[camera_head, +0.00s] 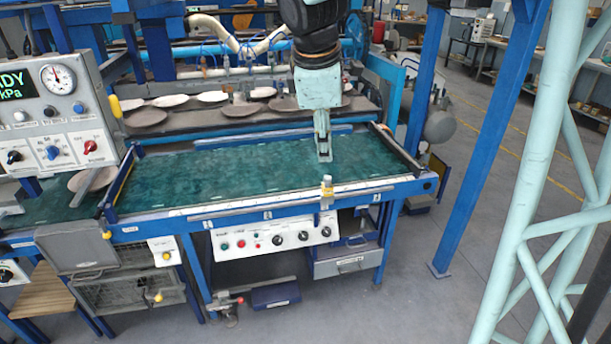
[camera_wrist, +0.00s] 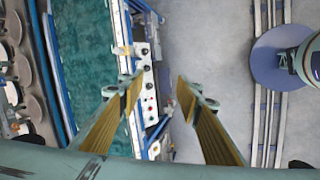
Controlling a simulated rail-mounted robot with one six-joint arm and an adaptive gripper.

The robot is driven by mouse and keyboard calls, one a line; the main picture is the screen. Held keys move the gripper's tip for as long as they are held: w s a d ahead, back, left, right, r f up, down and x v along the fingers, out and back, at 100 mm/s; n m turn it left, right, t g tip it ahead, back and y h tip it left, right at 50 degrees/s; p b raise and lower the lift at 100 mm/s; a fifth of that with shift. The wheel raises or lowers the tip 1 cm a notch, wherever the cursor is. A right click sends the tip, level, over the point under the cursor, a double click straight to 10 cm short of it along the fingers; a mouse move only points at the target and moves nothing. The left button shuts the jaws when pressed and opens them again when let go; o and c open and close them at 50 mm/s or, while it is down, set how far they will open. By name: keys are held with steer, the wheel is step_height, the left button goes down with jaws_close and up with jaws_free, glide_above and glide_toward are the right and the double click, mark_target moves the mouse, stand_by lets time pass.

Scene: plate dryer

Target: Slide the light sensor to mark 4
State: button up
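The light sensor appears to be the small yellow and grey block (camera_head: 327,190) on the white front rail (camera_head: 240,208) of the green-topped table, right of the rail's middle. It seems to show in the wrist view as a pale yellowish piece (camera_wrist: 122,50) at the table's edge. My gripper (camera_head: 324,156) points down over the green surface, behind the sensor and apart from it. In the wrist view my gripper (camera_wrist: 158,88) has its two yellow-lined fingers wide apart with nothing between them. Small labels sit along the rail, but their numbers are too small to read.
A white control panel (camera_head: 275,238) with knobs and buttons hangs below the rail. The green table top (camera_head: 220,175) is clear. Brown and white plates (camera_head: 170,101) lie on a rack behind. A gauge box (camera_head: 60,88) stands at the left; a blue post (camera_head: 490,140) stands right.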

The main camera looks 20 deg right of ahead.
steer(key=w+d+f+n+p, duration=0.2)
steer(key=w+d+f+n, duration=0.1)
steer(key=w, duration=0.4)
steer(key=w+d+f+n+p, duration=0.2)
steer(key=w+d+f+n, duration=0.15)
steer(key=w, duration=0.35)
steer(key=n+p, duration=0.4)
steer(key=n, duration=0.2)
glide_above(327, 177)
steer(key=s+a, duration=0.3)
steer(key=a, duration=0.2)
step_height(327, 177, down, 12)
steer(key=shift+s+d+r+g+h, duration=0.1)
steer(key=shift+s+d+g+h, duration=0.15)
steer(key=shift+h, duration=0.25)
steer(key=shift+b+x, duration=0.9)
steer(key=shift+x, duration=6.05)
steer(key=shift+a, duration=0.1)
jaws_close()
